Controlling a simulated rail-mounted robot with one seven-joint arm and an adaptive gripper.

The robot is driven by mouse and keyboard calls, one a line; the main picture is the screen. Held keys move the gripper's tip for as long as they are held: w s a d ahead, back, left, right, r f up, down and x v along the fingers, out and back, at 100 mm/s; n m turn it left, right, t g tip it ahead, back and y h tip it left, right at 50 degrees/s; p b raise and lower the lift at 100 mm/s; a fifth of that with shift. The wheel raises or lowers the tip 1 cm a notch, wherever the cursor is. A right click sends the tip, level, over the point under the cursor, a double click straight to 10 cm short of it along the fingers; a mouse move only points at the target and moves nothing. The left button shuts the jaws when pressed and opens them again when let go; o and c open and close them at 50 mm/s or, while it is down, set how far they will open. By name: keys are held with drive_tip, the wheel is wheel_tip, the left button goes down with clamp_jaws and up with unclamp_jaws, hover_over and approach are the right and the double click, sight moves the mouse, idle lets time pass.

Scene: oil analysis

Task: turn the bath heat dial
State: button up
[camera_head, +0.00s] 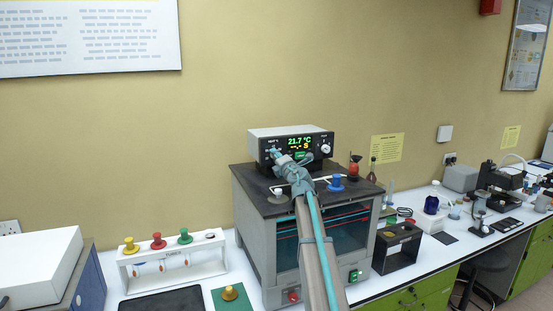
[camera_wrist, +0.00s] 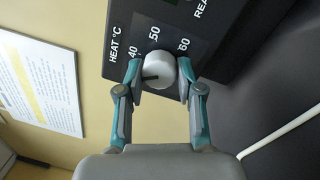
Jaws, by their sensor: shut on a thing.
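The bath heat dial (camera_wrist: 160,68) is a round white knob with a dark pointer mark, on the black panel marked HEAT °C. In the wrist view the mark points to the lower left, and the numbers 40, 50 and 60 arc above the knob. My gripper (camera_wrist: 159,76) is shut on the dial, one finger on each side. In the head view my gripper (camera_head: 276,155) is at the left of the control unit (camera_head: 262,148) and largely hides the dial. The unit's display (camera_head: 300,142) reads 21.7 °C, with a yellow line below.
The control unit sits on the dark-topped bath (camera_head: 252,183). A white knob (camera_head: 278,193), a blue knob (camera_head: 336,183) and a red-topped item (camera_head: 354,166) stand on the top. A white rack (camera_head: 172,258) with coloured knobs is to the left.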

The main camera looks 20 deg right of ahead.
drive_tip(key=m, duration=0.6)
drive_tip(key=shift+r+h, duration=0.1)
drive_tip(key=shift+h, duration=0.3)
drive_tip(key=shift+m, duration=0.3)
drive_tip(key=o, duration=1.1)
drive_tip(key=shift+o, duration=0.2)
drive_tip(key=shift+s, duration=0.1)
drive_tip(key=s+a, duration=0.1)
drive_tip(key=s, duration=1)
drive_tip(key=shift+s+f, duration=0.35)
drive_tip(key=shift+f, duration=0.05)
